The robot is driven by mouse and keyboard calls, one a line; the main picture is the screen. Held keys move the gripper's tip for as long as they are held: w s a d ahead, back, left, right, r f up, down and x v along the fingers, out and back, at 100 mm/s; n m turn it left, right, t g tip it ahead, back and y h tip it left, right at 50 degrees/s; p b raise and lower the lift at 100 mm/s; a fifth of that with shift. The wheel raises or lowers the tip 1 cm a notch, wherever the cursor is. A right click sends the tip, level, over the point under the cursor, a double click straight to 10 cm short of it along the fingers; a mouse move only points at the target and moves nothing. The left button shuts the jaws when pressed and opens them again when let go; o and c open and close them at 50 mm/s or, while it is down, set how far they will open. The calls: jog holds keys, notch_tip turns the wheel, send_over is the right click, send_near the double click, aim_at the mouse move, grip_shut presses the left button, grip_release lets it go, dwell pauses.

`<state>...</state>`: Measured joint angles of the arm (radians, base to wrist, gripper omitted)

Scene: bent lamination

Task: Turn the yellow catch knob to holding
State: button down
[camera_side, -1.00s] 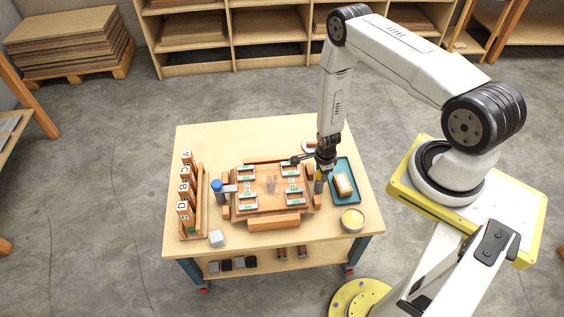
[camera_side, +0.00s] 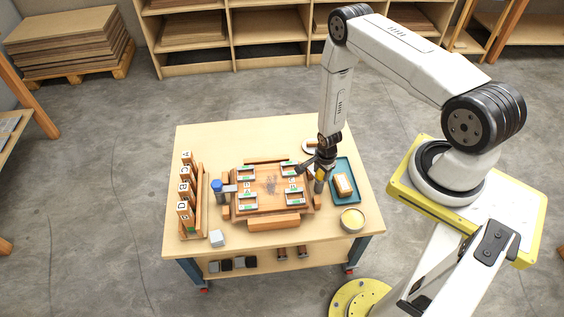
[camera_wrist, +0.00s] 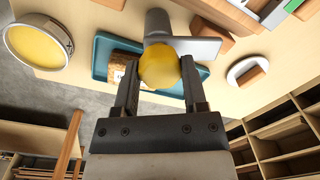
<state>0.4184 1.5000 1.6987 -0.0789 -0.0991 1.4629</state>
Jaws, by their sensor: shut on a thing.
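The yellow catch knob (camera_wrist: 159,66) sits between the two fingers of my gripper (camera_wrist: 160,85) in the wrist view, and the fingers are shut on it. A grey post and a flat grey arm (camera_wrist: 190,48) show just behind the knob. In the side view my gripper (camera_side: 319,176) is at the right end of the wooden fixture (camera_side: 272,187), tilted, and a bit of the yellow knob (camera_side: 320,176) shows there. A blue-topped knob (camera_side: 217,186) stands at the fixture's left end.
A teal tray (camera_side: 345,197) with a wood-coloured block lies right of my gripper. A round tin (camera_side: 352,219) with yellow contents stands in front of it. Lettered blocks (camera_side: 185,190) stand in a rack at left. A pale grey cube (camera_side: 217,238) sits near the front edge.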

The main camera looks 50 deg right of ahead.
aim_at(322, 172)
jog(key=n, duration=0.6)
jog(key=shift+n, duration=0.3)
jog(key=n, duration=0.6)
jog(key=shift+n, duration=0.4)
jog(key=shift+c, duration=0.7)
grip_release()
jog(key=shift+r, duration=0.15)
jog(key=shift+d+r, duration=0.1)
jog(key=shift+r, duration=3.6)
jog(key=shift+s, duration=0.1)
